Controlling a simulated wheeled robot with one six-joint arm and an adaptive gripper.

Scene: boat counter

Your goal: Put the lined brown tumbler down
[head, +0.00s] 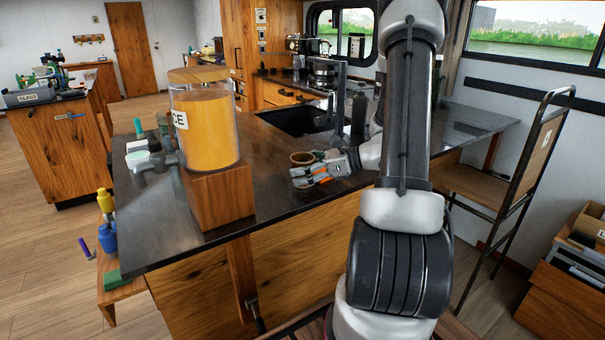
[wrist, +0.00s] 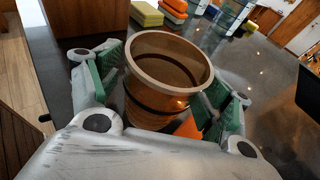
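The lined brown tumbler (wrist: 165,90) is upright between the two fingers of my gripper (wrist: 165,98) in the wrist view. It has a pale brown rim and a dark band, and looks empty inside. The green finger pads meet its left and right sides. In the head view the tumbler (head: 302,158) shows just beyond my gripper (head: 318,172), over the dark counter (head: 290,204). Its base is hidden, so I cannot tell whether it touches the counter.
A large orange-filled jar (head: 210,130) on a wooden block (head: 219,200) stands left on the counter. The sink (head: 290,120) lies behind my gripper. A yellow sponge (wrist: 147,13) and orange blocks (wrist: 173,10) show beyond the tumbler. Counter right of the tumbler is clear in the wrist view.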

